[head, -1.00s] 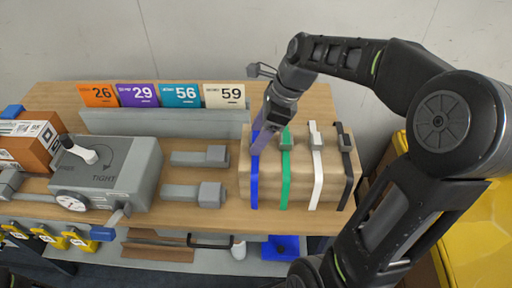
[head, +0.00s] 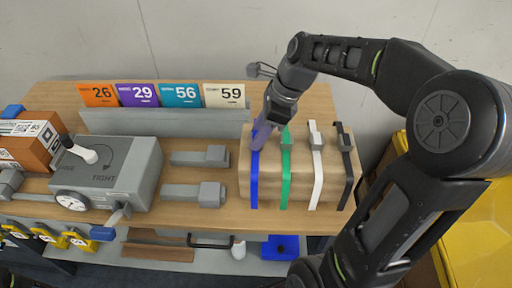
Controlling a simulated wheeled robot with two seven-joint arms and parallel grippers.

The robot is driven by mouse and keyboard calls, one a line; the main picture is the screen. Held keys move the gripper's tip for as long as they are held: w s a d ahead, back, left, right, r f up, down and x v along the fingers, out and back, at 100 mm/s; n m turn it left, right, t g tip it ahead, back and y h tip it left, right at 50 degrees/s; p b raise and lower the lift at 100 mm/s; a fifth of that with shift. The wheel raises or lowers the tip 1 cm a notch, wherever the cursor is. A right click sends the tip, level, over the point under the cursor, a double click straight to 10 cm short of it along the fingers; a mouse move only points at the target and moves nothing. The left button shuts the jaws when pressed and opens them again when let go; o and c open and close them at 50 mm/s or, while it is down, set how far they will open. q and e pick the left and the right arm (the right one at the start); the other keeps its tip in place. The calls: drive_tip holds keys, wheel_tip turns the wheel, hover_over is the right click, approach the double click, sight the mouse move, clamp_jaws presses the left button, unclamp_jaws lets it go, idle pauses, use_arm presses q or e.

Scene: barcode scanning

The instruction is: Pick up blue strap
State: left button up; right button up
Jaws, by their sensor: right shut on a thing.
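The blue strap (head: 254,182) hangs down the front of a wooden block (head: 268,188) on the table, at the left end of a row of straps. My right gripper (head: 262,135) is at the top of the blue strap and shut on it. The gripper's fingers hide the strap's upper end. The strap's lower part still lies against the block's front face. My left gripper is not in the head view.
Beside it on the block hang a green strap (head: 285,182), a white strap (head: 318,180) and a black strap (head: 349,180). A grey tension box (head: 115,170) with a dial stands left. Numbered cards (head: 180,95) stand behind. A yellow bin (head: 485,230) is at right.

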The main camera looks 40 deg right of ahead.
clamp_jaws()
idle(0.3)
wheel_tip(320, 180, up, 10)
idle(0.5)
idle(0.4)
